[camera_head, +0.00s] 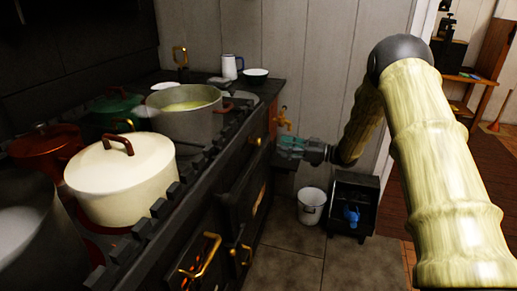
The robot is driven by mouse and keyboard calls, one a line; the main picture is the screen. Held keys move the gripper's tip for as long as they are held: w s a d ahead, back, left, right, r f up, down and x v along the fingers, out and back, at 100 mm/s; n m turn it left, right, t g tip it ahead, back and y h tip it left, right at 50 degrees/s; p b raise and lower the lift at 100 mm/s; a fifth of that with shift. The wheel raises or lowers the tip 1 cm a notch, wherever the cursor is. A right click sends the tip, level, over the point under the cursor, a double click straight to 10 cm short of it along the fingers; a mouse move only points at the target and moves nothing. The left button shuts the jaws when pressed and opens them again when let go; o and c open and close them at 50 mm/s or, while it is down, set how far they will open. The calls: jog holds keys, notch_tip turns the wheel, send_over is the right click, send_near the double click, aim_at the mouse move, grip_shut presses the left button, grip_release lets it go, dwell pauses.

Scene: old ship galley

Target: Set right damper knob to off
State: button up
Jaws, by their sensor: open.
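The black stove (222,185) runs along the left, with its front facing right. A small brass knob (255,141) sits high on the far part of the stove front. More brass fittings (240,254) show lower and nearer on that front. I cannot tell for certain which of these is the right damper knob, nor read any setting. My gripper (289,146), with teal fingers, is open and points left toward the stove front. Its tips are just right of the far brass knob in the picture; whether they touch it cannot be told. My arm comes in from the right.
A brass tap (281,120) is just above my gripper. Pots stand on the stove top, including a cream lidded pot (110,185) and an open soup pot (180,125). A white bucket (311,208) and a black box (342,190) stand on the floor below. The near floor is clear.

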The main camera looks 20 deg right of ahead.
aim_at(260, 143)
jog(key=b+x, duration=0.1)
jog(key=x, duration=0.9)
jog(key=shift+w+a, duration=0.2)
jog(key=shift+a, duration=0.1)
grip_shut()
